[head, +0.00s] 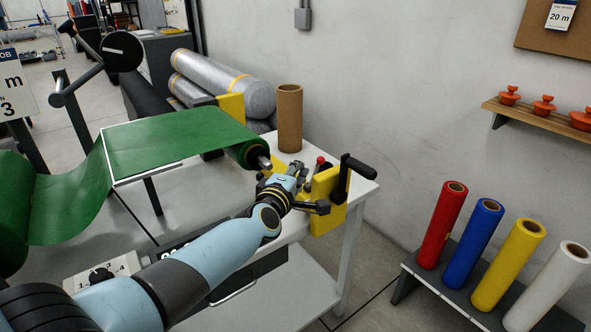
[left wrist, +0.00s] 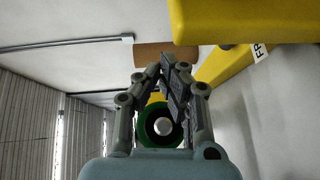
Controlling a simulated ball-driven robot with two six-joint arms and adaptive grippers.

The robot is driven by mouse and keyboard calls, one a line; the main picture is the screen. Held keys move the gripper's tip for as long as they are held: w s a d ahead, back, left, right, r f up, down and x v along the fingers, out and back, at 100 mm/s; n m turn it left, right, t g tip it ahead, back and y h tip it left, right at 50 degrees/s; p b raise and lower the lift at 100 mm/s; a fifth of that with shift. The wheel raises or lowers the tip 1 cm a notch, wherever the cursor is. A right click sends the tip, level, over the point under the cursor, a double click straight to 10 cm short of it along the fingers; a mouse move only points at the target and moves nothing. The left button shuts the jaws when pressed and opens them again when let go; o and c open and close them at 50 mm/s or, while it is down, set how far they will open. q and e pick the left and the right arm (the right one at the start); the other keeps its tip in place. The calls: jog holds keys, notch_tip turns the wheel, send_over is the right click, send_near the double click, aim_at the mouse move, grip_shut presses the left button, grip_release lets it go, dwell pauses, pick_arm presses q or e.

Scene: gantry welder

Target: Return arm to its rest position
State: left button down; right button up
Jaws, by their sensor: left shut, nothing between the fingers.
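My left arm comes in from the lower left in the head view and reaches over the white table (head: 222,205). My left gripper (head: 303,172) is shut and empty at the table's right end, close beside the yellow bracket (head: 326,200) with the black crank handle (head: 358,167). In the left wrist view my gripper's fingertips (left wrist: 172,62) meet, with nothing seen between them. Beyond the fingers the end of the green roll (left wrist: 160,124) shows. My right gripper is in neither view.
A green sheet (head: 165,140) runs across the table to a roll. A brown cardboard tube (head: 289,118) stands upright behind my gripper. Red, blue, yellow (head: 508,262) and white rolls stand on a low rack at right. Open floor lies between table and rack.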

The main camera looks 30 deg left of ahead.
pick_arm(q)
jog(key=s+f+m+g+b, duration=0.1)
jog(key=s+f, duration=0.1)
jog(key=f, duration=0.2)
jog(key=s+f+m+h+b, duration=0.1)
jog(key=s+f, duration=0.1)
jog(key=f, duration=0.3)
jog(key=s+d+f+m+g+b, duration=0.1)
jog(key=s+f+m, duration=0.1)
jog(key=f, duration=0.3)
jog(key=shift+s+d+f+g, duration=0.1)
jog(key=shift+s+g, duration=0.2)
jog(key=shift+s, duration=0.1)
jog(key=s+f+m+g+h+b, duration=0.2)
jog(key=s+f+m+g+b, duration=0.75)
jog(key=s+f, duration=2.15)
jog(key=s+f+m+g, duration=0.2)
jog(key=s+f+m, duration=0.1)
jog(key=s, duration=0.7)
jog(key=s+f+m+g, duration=0.1)
jog(key=s+f+m, duration=0.2)
jog(key=s, duration=0.8)
jog(key=shift+a+f+g+y, duration=0.2)
jog(key=shift+f+g+y, duration=0.15)
jog(key=shift+f, duration=0.25)
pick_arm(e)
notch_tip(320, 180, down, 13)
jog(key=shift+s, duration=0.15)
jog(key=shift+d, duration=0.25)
